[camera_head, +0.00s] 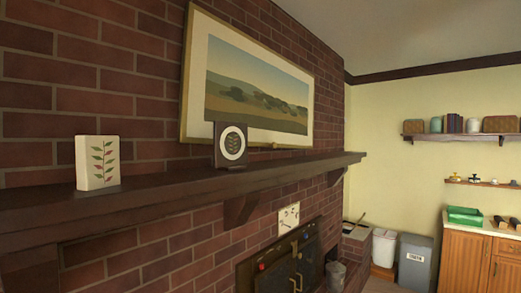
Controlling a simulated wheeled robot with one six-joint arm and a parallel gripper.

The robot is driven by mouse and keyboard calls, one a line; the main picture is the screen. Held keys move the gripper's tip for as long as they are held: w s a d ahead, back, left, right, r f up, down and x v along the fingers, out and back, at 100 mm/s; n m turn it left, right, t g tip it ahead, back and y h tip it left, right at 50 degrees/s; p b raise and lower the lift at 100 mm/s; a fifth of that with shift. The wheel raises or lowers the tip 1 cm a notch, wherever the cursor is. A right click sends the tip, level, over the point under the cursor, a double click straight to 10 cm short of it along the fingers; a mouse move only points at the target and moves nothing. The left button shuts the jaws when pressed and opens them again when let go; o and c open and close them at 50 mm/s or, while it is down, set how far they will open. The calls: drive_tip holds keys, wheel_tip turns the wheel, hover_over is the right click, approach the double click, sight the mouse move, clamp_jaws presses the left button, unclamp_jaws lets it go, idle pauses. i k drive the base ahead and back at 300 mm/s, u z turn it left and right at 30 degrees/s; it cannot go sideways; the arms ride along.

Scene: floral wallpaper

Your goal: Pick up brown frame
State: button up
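A small dark brown frame (218,159) stands upright on the dark wooden mantel shelf (165,184). Its face holds a white circle with a dark leaf design. It stands in front of the lower left part of a large framed landscape picture (250,85) on the brick wall; I cannot tell if they touch. My gripper is not in view.
A cream block (97,165) with a leafy sprig stands at the left on the mantel. Below are a fireplace (290,268) and a small white picture (288,218). Bins (414,262) and a wooden cabinet (470,262) stand at the right. The mantel between block and frame is clear.

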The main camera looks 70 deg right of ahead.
sight(230, 138)
drive_tip(key=u, duration=1)
drive_tip(key=k, duration=0.55)
drive_tip(key=z, duration=1.1)
